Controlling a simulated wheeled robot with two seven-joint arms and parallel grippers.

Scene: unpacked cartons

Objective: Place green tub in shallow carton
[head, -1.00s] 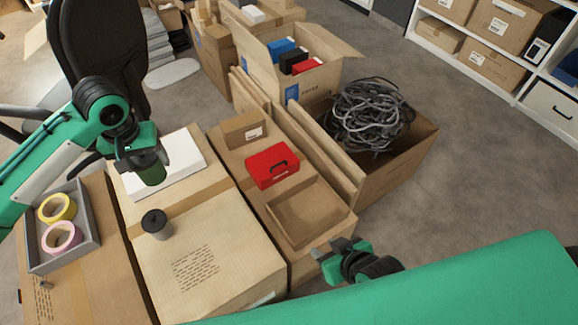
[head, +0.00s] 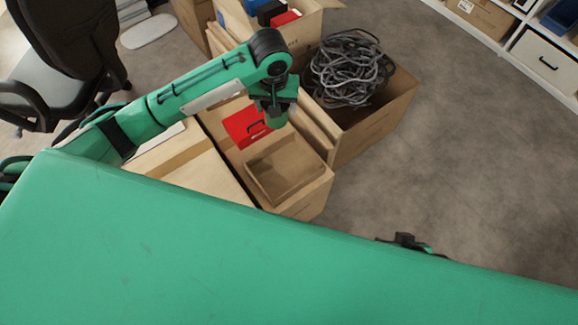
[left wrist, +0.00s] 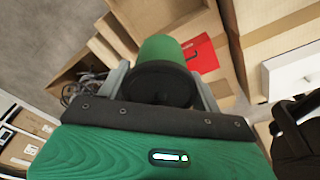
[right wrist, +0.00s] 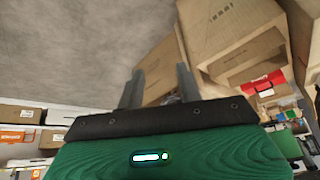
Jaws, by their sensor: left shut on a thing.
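The green tub (head: 276,121) hangs upright below my left gripper (head: 274,108), above the far edge of the shallow carton. In the left wrist view the tub (left wrist: 162,48) has a dark lid, and the fingers of my left gripper (left wrist: 162,85) close on its two sides. The shallow carton (head: 262,187) is an open, low, empty brown tray on top of a larger box. My right gripper (right wrist: 160,88) is open and empty in its wrist view, with its fingers apart. In the head view only a dark piece of it (head: 408,241) shows.
A red box (head: 243,127) with a handle lies just beyond the shallow carton, close to the tub. A deep carton (head: 370,125) with tangled grey cables (head: 350,68) stands to the right. My green body hides the foreground. Open floor lies at right.

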